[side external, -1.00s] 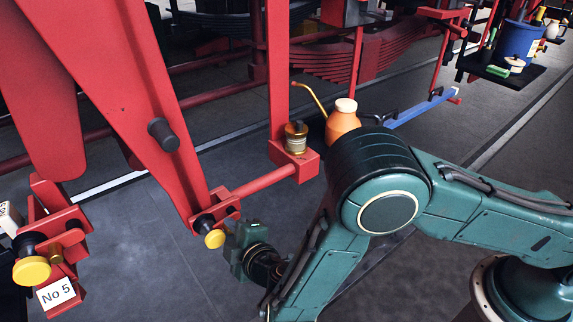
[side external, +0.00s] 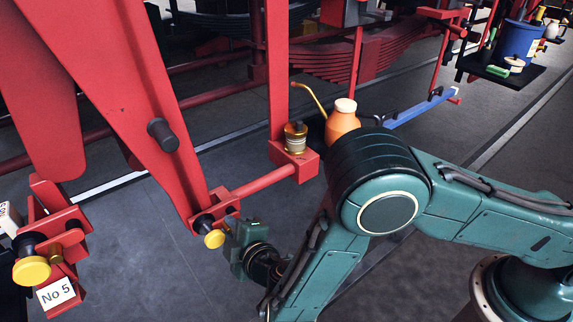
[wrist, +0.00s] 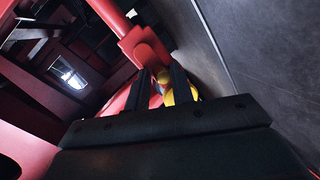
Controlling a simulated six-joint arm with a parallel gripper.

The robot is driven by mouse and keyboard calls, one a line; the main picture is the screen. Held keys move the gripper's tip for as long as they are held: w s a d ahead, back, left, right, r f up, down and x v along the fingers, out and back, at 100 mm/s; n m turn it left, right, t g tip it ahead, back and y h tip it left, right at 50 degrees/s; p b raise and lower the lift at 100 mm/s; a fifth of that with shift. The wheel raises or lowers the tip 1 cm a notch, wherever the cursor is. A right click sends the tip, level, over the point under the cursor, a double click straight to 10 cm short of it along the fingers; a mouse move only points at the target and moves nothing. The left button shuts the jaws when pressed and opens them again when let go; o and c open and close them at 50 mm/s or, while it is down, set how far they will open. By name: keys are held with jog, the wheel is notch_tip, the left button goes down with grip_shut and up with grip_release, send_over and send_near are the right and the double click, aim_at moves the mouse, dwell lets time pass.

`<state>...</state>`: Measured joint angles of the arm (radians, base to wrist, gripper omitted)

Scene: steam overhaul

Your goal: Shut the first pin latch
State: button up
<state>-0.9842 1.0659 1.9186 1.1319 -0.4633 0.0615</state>
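A pin latch with a yellow knob (side external: 214,239) sits at the foot of the slanting red arm, left of my gripper in the side view. A small brass piece (side external: 226,228) shows just beside the knob. My gripper (side external: 234,237) is close to the right of this latch. In the wrist view my two dark fingers (wrist: 162,88) stand apart, with a gap between them. The yellow knob (wrist: 193,92) shows partly behind the right finger. Whether a fingertip touches the latch is hidden. A second latch with a larger yellow knob (side external: 32,271) is at the lower left.
A "No 5" tag (side external: 56,294) hangs at the second latch. A red rod (side external: 265,183) runs to a bracket with a brass cup (side external: 296,138). An orange oil can (side external: 342,121) stands behind my arm. The dark floor below the latch is clear.

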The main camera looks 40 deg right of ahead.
jog(key=shift+w+a+f+y, duration=0.1)
jog(key=shift+a+f+y, duration=0.1)
jog(key=shift+a, duration=0.2)
jog(key=shift+a+f+y, duration=0.15)
jog(key=shift+a+y, duration=0.05)
jog(key=shift+a, duration=0.15)
jog(key=shift+d, duration=0.1)
jog(key=shift+s+d+f, duration=0.1)
jog(key=shift+s+d, duration=0.25)
jog(key=shift+s, duration=0.5)
jog(key=shift+s+d, duration=0.35)
jog(key=shift+s, duration=0.45)
